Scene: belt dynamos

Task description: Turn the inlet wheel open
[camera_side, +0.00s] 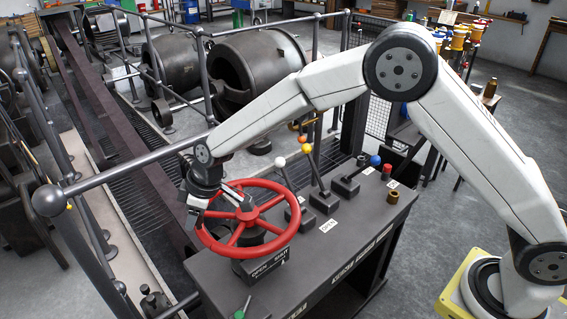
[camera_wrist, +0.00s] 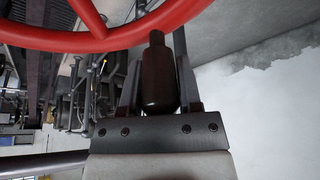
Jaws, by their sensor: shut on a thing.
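The red inlet wheel (camera_side: 291,212) stands on a dark post at the near left end of the control bench. A plate (camera_side: 268,266) below it reads OPEN and SHUT. My gripper (camera_side: 214,202) is at the wheel's left side, reaching down to its rim. In the wrist view the red rim of the wheel (camera_wrist: 110,40) crosses the top, and a dark rounded handle (camera_wrist: 160,82) joins it from below. The fingers of my gripper (camera_wrist: 157,70) are on either side of this handle, shut on it. The side view hides the handle behind the gripper.
A green knob (camera_side: 239,314) is at the bench's near edge.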

